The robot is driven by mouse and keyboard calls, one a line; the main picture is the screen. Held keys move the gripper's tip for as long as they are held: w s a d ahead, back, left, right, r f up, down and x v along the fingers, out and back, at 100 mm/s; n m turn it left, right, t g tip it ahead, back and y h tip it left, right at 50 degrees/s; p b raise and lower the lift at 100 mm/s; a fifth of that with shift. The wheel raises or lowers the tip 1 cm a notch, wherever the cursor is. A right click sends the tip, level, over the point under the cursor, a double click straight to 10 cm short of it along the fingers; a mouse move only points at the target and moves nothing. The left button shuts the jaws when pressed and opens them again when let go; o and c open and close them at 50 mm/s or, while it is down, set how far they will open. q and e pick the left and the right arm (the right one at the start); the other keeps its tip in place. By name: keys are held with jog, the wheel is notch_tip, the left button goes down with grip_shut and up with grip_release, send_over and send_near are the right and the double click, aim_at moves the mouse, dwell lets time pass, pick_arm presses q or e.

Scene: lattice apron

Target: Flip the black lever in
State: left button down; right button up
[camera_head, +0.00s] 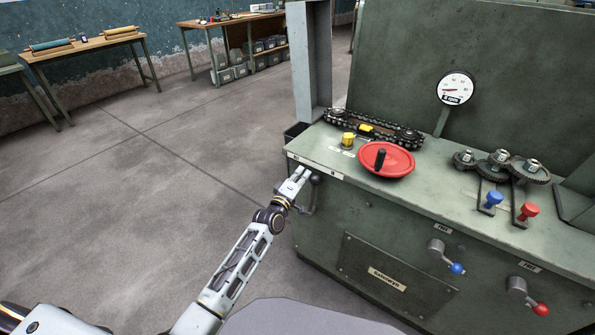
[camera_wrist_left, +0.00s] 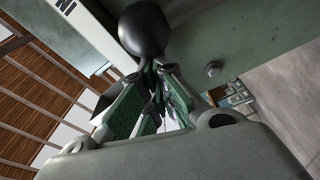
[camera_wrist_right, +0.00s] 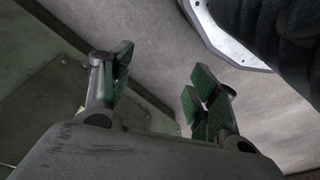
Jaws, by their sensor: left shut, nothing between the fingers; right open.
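The black lever (camera_head: 315,181) is on the front face of the green machine, at its left end, below a white label strip. Its round black knob is uppermost, with the arm running down from it. My left gripper (camera_head: 303,171) is shut and empty, its fingertips close beside the knob. In the left wrist view the black knob (camera_wrist_left: 144,30) is just beyond the closed fingertips (camera_wrist_left: 158,72); I cannot tell whether they touch. My right gripper (camera_wrist_right: 155,80) is open and empty in the right wrist view. It is outside the head view.
A red handwheel (camera_head: 398,166), a yellow knob (camera_head: 347,139) and a chain (camera_head: 345,119) are on the machine top. Blue (camera_head: 457,268) and red (camera_head: 540,309) levers are further right on the front. Gears (camera_head: 498,163) stand at the right. The floor at left is clear.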

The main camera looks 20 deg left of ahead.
aim_at(312, 179)
pick_arm(q)
jog(key=d, duration=0.1)
jog(key=s+d+m+p, duration=0.1)
jog(key=d+m, duration=0.1)
jog(key=d, duration=0.1)
jog(key=shift+s+p, duration=0.25)
jog(key=shift+p, duration=0.15)
jog(key=d, duration=0.1)
jog(key=s+d+m, duration=0.1)
jog(key=d+m+p, duration=0.1)
jog(key=shift+s+d+f+h, duration=0.2)
jog(key=shift+d+f+h, duration=0.05)
jog(key=shift+f+h, duration=0.15)
pick_arm(e)
notch_tip(312, 179, down, 10)
jog(key=s+d, duration=0.1)
jog(key=d, duration=0.1)
jog(key=shift+s+d+t, duration=0.15)
jog(key=shift+d+t, duration=0.15)
